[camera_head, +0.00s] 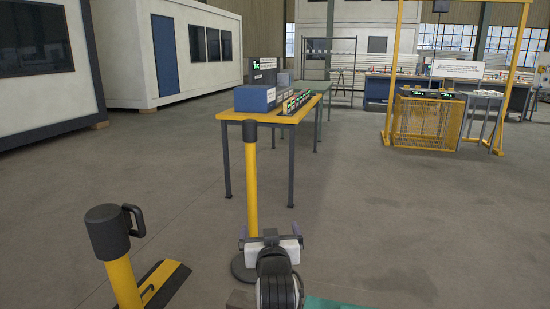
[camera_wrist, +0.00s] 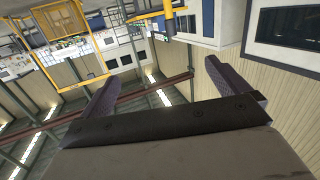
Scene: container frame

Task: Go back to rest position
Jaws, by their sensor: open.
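My gripper (camera_head: 270,233) is low in the middle of the head view, at the end of my arm, which points away from the camera. Its two fingers are spread apart with nothing between them. The wrist view shows the same open, empty gripper (camera_wrist: 163,90), with the hall, a yellow frame and a white building upside down behind it. In the head view the gripper overlaps the lower part of a yellow post (camera_head: 251,185); I cannot tell how far apart they are.
A second yellow post with a black handled top (camera_head: 108,232) stands at near left. Beyond is a yellow-topped table (camera_head: 235,115) with a blue box (camera_head: 255,98) and black devices. A yellow gate frame (camera_head: 390,75) stands at right. The floor (camera_head: 400,215) at right is clear.

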